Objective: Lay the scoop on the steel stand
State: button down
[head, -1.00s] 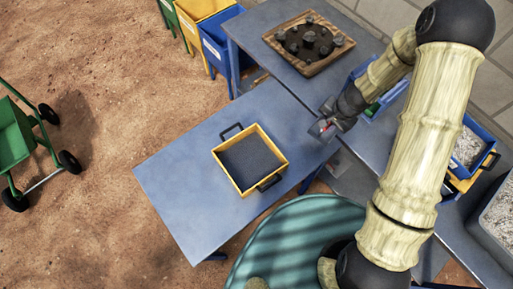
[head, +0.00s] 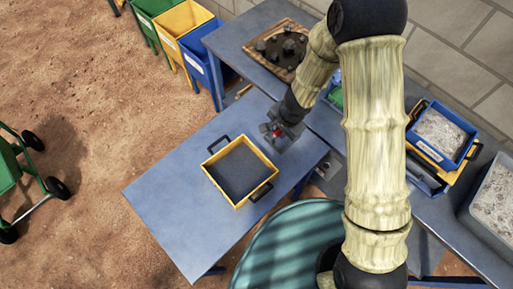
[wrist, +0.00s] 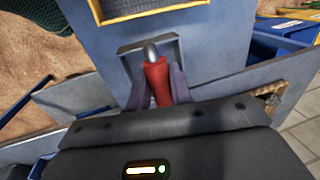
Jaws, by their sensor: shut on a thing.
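My gripper (wrist: 155,92) is shut on the red handle of the scoop (wrist: 157,80) in the wrist view. A silver neck shows at the handle's far end, with a square grey rimmed shape around it that looks like the scoop's pan; I cannot tell for sure. In the head view my gripper (head: 280,133) is over the right end of the blue table, to the upper right of the yellow tray. A speck of red shows between its fingers; the rest of the scoop is hard to make out. I cannot pick out the steel stand with certainty.
A yellow-rimmed tray (head: 213,180) with black handles and a dark bed sits on the blue table (head: 165,185), whose left part is clear. A wooden tray (head: 250,45) of dark rocks is behind. Blue containers (head: 465,155) of grey grit stand right; bins (head: 200,60) stand back left.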

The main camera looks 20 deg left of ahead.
aim_at(279, 142)
jog(key=shift+s+d+b+x, duration=0.1)
jog(key=shift+d+b+x, duration=0.1)
jog(key=shift+b+x, duration=0.75)
jog(key=shift+s+d+b+x, duration=0.1)
jog(key=shift+d+b+x, duration=0.1)
jog(key=shift+b+x, duration=0.75)
jog(key=shift+s+d+b+x, duration=0.1)
jog(key=shift+d+b+x, duration=0.1)
jog(key=shift+b+x, duration=0.75)
jog(key=shift+f, duration=0.35)
jog(key=b+x, duration=0.3)
jog(key=shift+s+d+f, duration=0.1)
jog(key=shift+d+f, duration=0.15)
jog(key=shift+f, duration=0.2)
jog(key=shift+r, duration=0.1)
jog(key=c, duration=1.3)
grip_release()
jog(key=shift+o, duration=0.2)
